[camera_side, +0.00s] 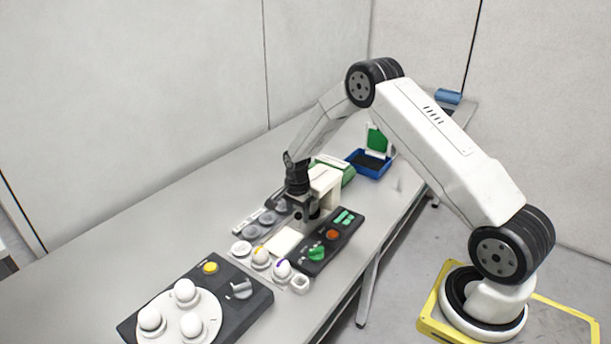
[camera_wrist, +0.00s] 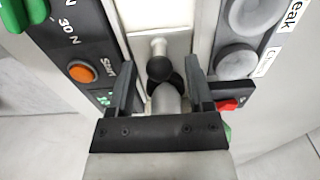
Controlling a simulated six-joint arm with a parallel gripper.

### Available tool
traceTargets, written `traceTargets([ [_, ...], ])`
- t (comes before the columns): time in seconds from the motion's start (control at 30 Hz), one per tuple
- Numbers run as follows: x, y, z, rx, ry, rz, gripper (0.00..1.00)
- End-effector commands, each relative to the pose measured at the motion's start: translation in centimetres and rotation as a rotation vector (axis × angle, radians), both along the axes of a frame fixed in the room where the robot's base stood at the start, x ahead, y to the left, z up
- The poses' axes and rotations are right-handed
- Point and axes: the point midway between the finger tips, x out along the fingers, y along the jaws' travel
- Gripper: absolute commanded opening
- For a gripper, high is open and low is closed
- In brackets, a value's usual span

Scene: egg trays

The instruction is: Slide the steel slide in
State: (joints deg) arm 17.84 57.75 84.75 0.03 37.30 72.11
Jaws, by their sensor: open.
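My gripper (camera_wrist: 160,92) is open, with one finger on each side of a black ball knob (camera_wrist: 158,68) and a grey rounded metal part (camera_wrist: 167,102). A gap shows between the knob and each finger. A short pale pin (camera_wrist: 158,46) stands just beyond the knob, in front of a white plate (camera_wrist: 155,14). I cannot tell for sure which of these parts belongs to the steel slide. In the side view my gripper (camera_side: 304,212) points down beside a cream housing (camera_side: 324,186), over the far end of the white plate (camera_side: 285,242); the knob is hidden there.
A dark control panel (camera_side: 333,240) with green and orange knobs lies beside the plate, grey round cups (camera_side: 267,217) on its other side. Eggs (camera_side: 283,269) in cups stand in front. A turntable unit (camera_side: 222,300) is nearest, a blue tray (camera_side: 369,163) farther back.

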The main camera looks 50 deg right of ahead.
Motion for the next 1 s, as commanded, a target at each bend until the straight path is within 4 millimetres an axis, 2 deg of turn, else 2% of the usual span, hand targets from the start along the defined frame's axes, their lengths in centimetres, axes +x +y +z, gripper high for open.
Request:
traceTargets([
  [0.5, 0.0, 0.0, 4.2, 0.0, 0.0, 0.0, 0.66],
  [1.0, 0.0, 0.0, 4.9, 0.0, 0.001, 0.0, 0.66],
])
